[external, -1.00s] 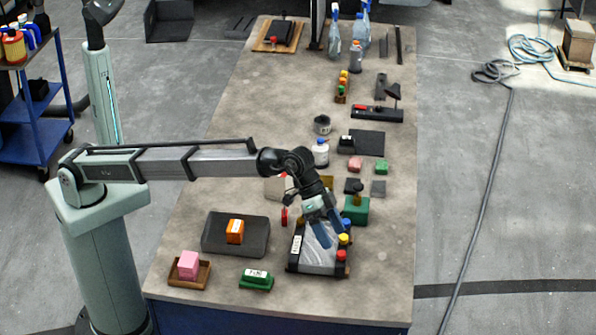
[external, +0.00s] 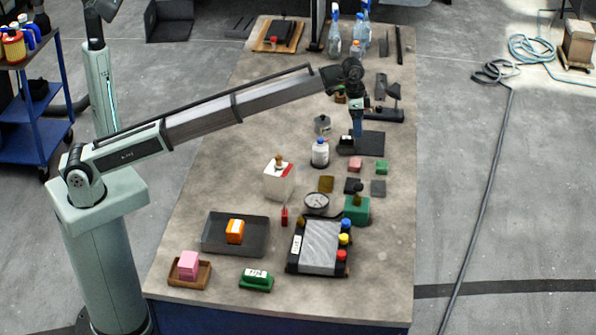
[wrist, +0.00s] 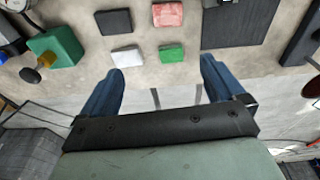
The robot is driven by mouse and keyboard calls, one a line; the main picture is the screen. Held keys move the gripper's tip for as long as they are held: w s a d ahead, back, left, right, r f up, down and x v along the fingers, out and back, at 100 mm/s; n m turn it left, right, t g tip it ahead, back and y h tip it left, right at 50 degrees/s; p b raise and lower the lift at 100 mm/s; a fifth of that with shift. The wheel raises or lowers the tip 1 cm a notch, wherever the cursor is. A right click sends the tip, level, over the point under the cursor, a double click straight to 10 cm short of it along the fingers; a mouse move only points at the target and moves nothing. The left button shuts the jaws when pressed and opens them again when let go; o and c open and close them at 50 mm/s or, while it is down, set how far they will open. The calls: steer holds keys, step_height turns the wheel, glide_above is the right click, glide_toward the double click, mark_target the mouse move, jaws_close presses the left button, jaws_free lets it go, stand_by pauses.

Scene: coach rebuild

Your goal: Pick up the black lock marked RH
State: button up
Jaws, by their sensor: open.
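A small black block with a white label (external: 346,145), likely the lock, stands at the left edge of a dark mat (external: 371,143) in the external view. Its lettering is too small to read. In the wrist view only a white sliver (wrist: 216,3) at the top edge seems to belong to it. My gripper (external: 357,131) points down above the mat, close to the block's upper right in the picture. In the wrist view my gripper (wrist: 160,75) has its two blue fingers wide apart, with nothing held between them.
Red (wrist: 167,14), green (wrist: 171,53), black (wrist: 113,22) and grey (wrist: 127,57) blocks lie near the mat. A green box with a knob (wrist: 55,46) stands beyond them. A white bottle (external: 320,153) is left of the labelled block. A black rack (external: 378,114) lies behind.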

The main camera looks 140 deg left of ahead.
steer(key=g, duration=0.1)
glide_above(347, 138)
step_height(347, 138, down, 3)
steer(key=shift+h, duration=0.4)
step_height(347, 138, down, 14)
steer(key=shift+s+a+r, duration=0.1)
steer(key=shift+r, duration=0.1)
steer(key=shift+c, duration=0.3)
steer(key=shift+r, duration=0.1)
steer(key=c, duration=1.3)
